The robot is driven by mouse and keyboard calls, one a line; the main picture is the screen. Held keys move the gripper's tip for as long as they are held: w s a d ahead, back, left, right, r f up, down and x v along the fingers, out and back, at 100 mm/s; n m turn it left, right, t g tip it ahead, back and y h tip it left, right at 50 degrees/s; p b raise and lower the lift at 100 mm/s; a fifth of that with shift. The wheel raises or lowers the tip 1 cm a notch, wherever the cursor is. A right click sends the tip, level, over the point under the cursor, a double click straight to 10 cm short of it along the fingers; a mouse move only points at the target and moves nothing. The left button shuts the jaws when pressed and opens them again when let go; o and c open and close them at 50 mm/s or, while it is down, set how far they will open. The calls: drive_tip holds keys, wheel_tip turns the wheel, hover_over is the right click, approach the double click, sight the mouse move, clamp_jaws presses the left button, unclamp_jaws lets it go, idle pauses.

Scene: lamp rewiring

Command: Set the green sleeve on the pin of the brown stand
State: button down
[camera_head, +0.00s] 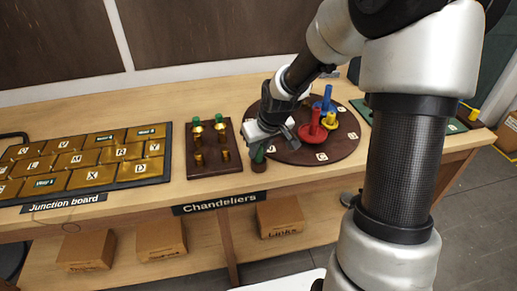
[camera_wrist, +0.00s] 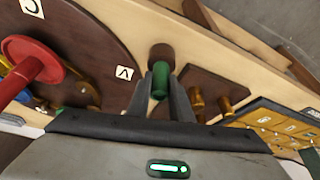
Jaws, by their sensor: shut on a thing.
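The green sleeve (camera_wrist: 160,82) is a small upright cylinder between the fingers of my gripper (camera_wrist: 161,90), which is shut on it. In the head view the sleeve (camera_head: 259,155) shows below my gripper (camera_head: 262,147), directly over the brown stand (camera_head: 258,166). The brown stand is a short round block near the table's front edge; it also shows in the wrist view (camera_wrist: 161,52), just beyond the sleeve. The sleeve's lower end looks close to or touching the stand's top. The pin is hidden, so I cannot tell whether the sleeve is around it.
A brown board (camera_head: 214,168) with several brass posts, some topped green, stands to the left. A round brown board (camera_head: 345,146) with red, blue and yellow pieces is behind to the right. The junction board (camera_head: 52,187) lies far left.

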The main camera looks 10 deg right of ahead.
drive_tip(key=shift+f, duration=0.15)
drive_tip(key=c, duration=1.5)
unclamp_jaws()
drive_tip(key=p+v, duration=0.4)
drive_tip(key=v, duration=1.3)
drive_tip(key=shift+r, duration=0.3)
